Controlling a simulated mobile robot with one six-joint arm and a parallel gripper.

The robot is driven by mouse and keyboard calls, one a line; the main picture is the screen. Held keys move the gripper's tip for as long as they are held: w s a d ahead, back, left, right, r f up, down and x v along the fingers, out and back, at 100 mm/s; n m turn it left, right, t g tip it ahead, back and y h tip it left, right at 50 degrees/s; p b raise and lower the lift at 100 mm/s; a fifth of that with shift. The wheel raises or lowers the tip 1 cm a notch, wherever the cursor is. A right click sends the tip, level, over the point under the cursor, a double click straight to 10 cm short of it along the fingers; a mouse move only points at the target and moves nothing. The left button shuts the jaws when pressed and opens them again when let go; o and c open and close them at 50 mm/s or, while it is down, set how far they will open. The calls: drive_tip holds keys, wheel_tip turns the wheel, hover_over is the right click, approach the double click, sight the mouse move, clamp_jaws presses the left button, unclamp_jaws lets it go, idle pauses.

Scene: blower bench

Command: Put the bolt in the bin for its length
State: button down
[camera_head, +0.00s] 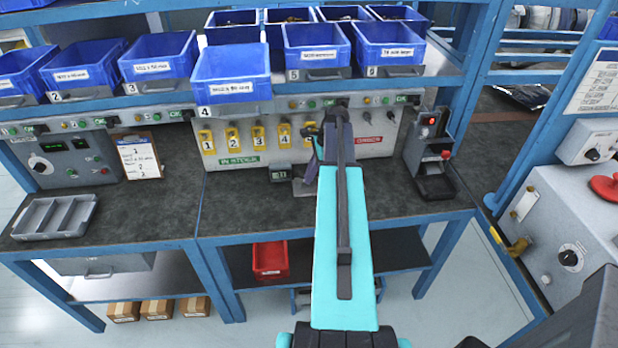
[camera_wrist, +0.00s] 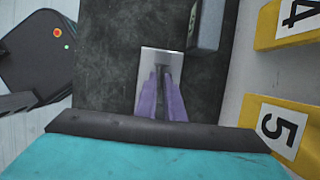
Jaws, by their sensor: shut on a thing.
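My gripper (camera_head: 313,160) is over the middle of the bench near the back panel, partly hidden by my arm in the head view. In the wrist view its two purple fingers (camera_wrist: 163,78) are close together. A small dark bit, the bolt (camera_wrist: 163,71), shows between the tips; its length cannot be made out. Below the tips is a light metal plate (camera_wrist: 150,60); whether the bolt touches it is unclear. Blue labelled bins stand on the shelf above: bin 4 (camera_head: 232,88) sticks out in front, with bin 3 (camera_head: 160,68), bin 5 (camera_head: 318,57) and bin 6 (camera_head: 390,54) beside it.
A small display box (camera_head: 280,171) stands beside the plate. Yellow numbered holders (camera_head: 257,138) line the back panel. A device with a red light (camera_head: 430,150) is at right, a clipboard (camera_head: 140,158) and grey tray (camera_head: 55,216) at left. A red bin (camera_head: 270,262) is below.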

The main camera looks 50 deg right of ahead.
wheel_tip(320, 180, up, 5)
drive_tip(key=p, duration=0.3)
drive_tip(key=shift+r, duration=0.2)
